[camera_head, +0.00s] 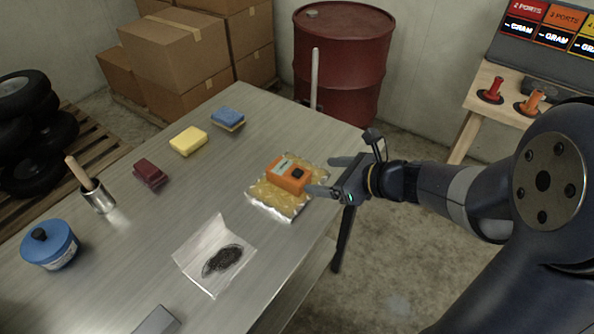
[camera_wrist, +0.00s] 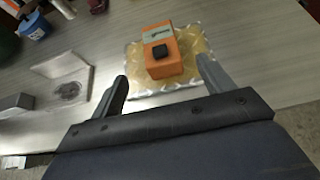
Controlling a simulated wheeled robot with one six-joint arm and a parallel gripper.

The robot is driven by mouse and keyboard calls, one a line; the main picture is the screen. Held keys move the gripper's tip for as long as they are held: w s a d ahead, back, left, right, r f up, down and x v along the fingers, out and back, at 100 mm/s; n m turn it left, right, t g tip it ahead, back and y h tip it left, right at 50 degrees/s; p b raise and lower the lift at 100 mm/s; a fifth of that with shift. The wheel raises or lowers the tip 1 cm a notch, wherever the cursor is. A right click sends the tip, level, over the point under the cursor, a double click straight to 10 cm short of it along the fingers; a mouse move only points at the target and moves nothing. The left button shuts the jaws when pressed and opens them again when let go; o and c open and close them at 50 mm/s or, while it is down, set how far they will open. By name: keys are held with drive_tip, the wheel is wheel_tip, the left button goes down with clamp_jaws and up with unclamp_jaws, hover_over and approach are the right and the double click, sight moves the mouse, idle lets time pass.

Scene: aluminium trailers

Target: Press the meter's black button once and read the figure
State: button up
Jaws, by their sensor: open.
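The orange meter (camera_head: 287,176) with a black button (camera_head: 298,174) and a pale display strip lies on a yellow-filled, silver-edged packet (camera_head: 270,205) near the table's right edge. In the wrist view the meter (camera_wrist: 166,60) lies ahead between the fingertips, and its black button (camera_wrist: 160,52) faces up towards the camera. Any figure on the display is too small to read. My gripper (camera_head: 325,176) is open and empty at the packet's right side. In the wrist view the gripper (camera_wrist: 163,72) has one finger either side of the meter, apart from it.
On the metal table (camera_head: 230,120) are a white sheet with dark grains (camera_head: 221,260), a blue pot (camera_head: 50,246), a metal cup with a wooden handle (camera_head: 98,196), and dark red (camera_head: 148,172), yellow (camera_head: 188,141) and blue (camera_head: 228,118) blocks. A red drum (camera_head: 343,60) stands behind.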

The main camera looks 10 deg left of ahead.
clamp_jaws()
idle(0.7)
idle(0.8)
